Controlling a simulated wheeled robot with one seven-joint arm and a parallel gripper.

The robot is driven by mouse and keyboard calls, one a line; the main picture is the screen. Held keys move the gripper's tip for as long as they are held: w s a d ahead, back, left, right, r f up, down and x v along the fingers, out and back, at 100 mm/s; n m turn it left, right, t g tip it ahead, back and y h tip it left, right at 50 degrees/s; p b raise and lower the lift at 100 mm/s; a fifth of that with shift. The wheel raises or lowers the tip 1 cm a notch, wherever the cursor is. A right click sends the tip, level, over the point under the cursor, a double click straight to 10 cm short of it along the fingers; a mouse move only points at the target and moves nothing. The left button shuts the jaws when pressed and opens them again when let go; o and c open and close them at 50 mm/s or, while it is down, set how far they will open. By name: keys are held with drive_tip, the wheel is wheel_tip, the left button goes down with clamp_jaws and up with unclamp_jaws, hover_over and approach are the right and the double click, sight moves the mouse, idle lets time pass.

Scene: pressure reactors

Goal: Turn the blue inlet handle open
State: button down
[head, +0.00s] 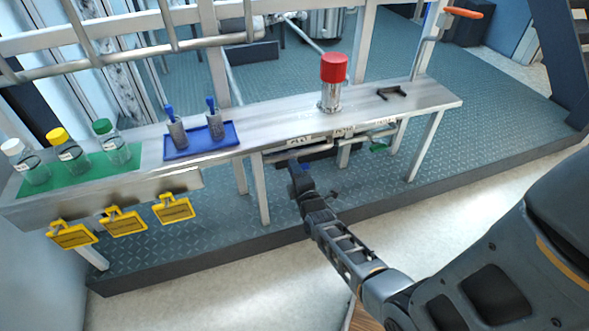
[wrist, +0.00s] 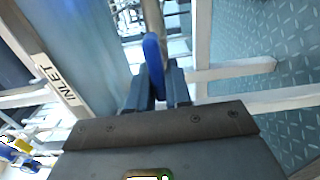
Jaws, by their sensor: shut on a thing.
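The blue inlet handle (wrist: 153,58) stands between the two fingers of my gripper (wrist: 158,88) in the wrist view, and the fingers are shut on it. The handle's far end sticks out past the fingertips, in line with a metal pipe behind it. A white label reading INLET (wrist: 56,82) is on the bench edge to the left. In the head view my gripper (head: 298,168) reaches under the front edge of the bench, by the pipe below the labels. The handle is mostly hidden there by the gripper.
The steel bench (head: 270,125) carries a red-capped cylinder (head: 332,84), a blue tray (head: 200,148) and several capped bottles on a green mat (head: 75,170). A green handle (head: 379,148) hangs under the bench to the right. Yellow tags (head: 122,221) hang at the front left.

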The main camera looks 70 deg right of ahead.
drive_tip(key=c, duration=1.1)
unclamp_jaws()
drive_tip(key=shift+c, duration=0.2)
drive_tip(key=p+v, duration=0.1)
drive_tip(key=v, duration=0.6)
drive_tip(key=shift+s+a, duration=0.25)
drive_tip(key=shift+a, duration=0.05)
